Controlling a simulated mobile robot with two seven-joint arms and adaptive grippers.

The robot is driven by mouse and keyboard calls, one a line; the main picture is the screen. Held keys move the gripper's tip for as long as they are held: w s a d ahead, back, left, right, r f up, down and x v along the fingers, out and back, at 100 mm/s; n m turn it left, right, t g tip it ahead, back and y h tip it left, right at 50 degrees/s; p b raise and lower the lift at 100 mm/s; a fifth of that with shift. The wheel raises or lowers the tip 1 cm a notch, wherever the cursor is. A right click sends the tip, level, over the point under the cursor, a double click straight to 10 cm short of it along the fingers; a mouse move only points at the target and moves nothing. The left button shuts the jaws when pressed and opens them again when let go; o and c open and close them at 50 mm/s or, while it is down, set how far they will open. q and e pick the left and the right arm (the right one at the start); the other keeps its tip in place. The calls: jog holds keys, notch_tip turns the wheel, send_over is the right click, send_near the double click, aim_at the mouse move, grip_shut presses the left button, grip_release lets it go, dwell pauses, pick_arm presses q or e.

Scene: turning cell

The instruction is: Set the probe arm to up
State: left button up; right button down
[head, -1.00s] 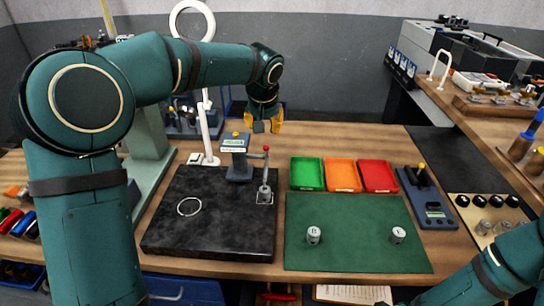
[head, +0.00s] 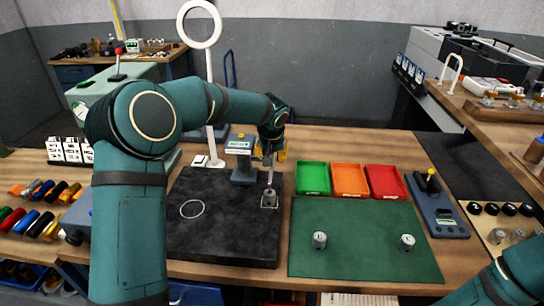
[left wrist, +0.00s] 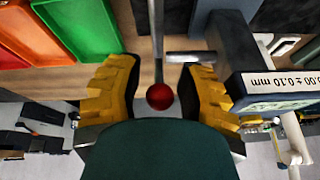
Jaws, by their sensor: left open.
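The gauge (head: 241,147) is a grey stand with a yellow-marked display head at the back of the dark slab (head: 225,240). Its thin vertical probe rod (head: 270,178) reaches down to a small silver cylinder (head: 269,198) on the slab; I cannot tell if they touch. In the left wrist view the red ball (left wrist: 160,96) of the rod shows between my yellow fingers, and a short grey bar (left wrist: 188,57) joins the rod to the gauge. My left gripper (head: 272,153) is open around the ball, with gaps on both sides. In the head view the gripper hides the ball. My right gripper is out of view.
A white ring lamp (head: 199,24) stands behind the gauge. Green, orange and red trays (head: 349,180) lie to its right. Two silver cylinders (head: 319,240) stand on the green mat (head: 365,260). A dark blue device (head: 437,205) stands at the right. The slab's front is clear.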

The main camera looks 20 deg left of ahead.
pick_arm(q)
jog(key=shift+w+a+f, duration=0.1)
jog(key=shift+w+f, duration=0.2)
jog(key=shift+f, duration=0.3)
grip_shut()
